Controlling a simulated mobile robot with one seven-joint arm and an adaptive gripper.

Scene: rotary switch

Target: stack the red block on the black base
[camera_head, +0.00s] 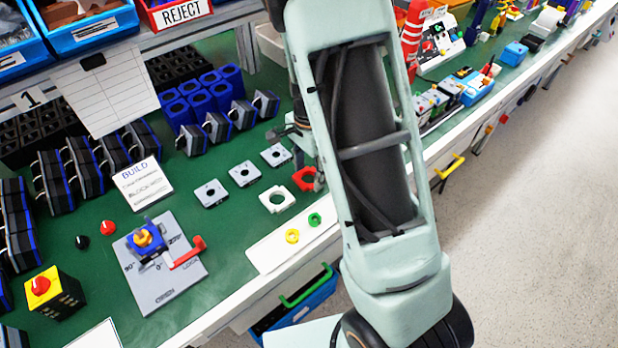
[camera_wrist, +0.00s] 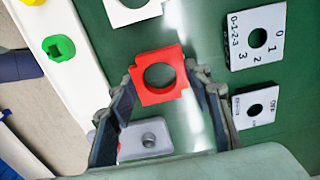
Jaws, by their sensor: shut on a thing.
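The red block (camera_wrist: 146,94) is a flat squarish piece with a round hole and small side tabs. In the wrist view it sits between the two fingertips of my gripper (camera_wrist: 160,78), which are closed on its sides. In the head view the red block (camera_head: 303,179) shows left of my arm, which hides part of it and most of the gripper. Several black blocks with blue edges (camera_head: 83,170) stand at the left; I cannot tell which, if any, is the black base. A grey plate with a round metal centre (camera_wrist: 133,146) shows between my fingers, beyond the gripper body.
Grey plates with holes (camera_head: 244,173) and a white plate (camera_head: 277,199) lie near the red block. A white strip holds yellow and green rings (camera_head: 315,220). A grey fixture (camera_head: 168,285) carries a blue part and red lever.

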